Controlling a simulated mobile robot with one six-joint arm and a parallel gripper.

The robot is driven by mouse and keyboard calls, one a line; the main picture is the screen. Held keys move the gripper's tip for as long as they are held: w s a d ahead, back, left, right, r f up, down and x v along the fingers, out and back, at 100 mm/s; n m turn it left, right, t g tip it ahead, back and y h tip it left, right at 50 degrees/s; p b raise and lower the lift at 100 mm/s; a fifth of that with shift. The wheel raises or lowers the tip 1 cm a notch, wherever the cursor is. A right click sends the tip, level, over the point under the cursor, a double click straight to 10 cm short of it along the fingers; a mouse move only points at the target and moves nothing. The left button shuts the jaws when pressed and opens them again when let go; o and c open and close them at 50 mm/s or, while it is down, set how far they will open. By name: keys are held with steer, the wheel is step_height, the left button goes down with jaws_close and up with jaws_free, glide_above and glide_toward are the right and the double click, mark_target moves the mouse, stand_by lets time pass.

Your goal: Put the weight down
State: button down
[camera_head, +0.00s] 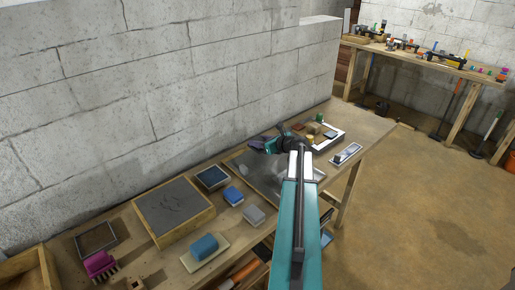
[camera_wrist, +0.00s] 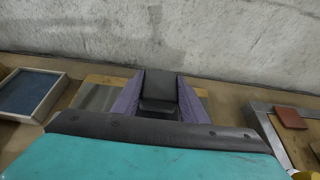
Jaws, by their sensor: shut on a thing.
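My gripper (camera_wrist: 157,88) is shut on a dark grey block (camera_wrist: 157,80), which I take to be the weight. The block sits between the two purple fingers in the wrist view, and its underside is hidden. In the head view my gripper (camera_head: 263,143) is small, over the far part of the bench near the wall, and the weight cannot be made out there. A grey sheet with a wooden edge (camera_wrist: 96,96) lies below and behind the fingers in the wrist view. I cannot tell whether the weight touches it.
The wooden bench (camera_head: 150,245) runs along the block wall. A white-rimmed tray (camera_head: 333,140) with small pieces lies to the right of my gripper.

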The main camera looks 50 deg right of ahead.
steer(key=shift+f+p, duration=0.3)
steer(key=shift+f, duration=1.15)
steer(key=shift+f, duration=0.1)
steer(key=c, duration=1.1)
jaws_free()
steer(key=shift+f, duration=0.1)
steer(key=shift+r, duration=0.2)
steer(key=shift+s+r, duration=0.1)
steer(key=shift+s, duration=0.45)
steer(key=b+v, duration=0.2)
steer(key=v, duration=0.9)
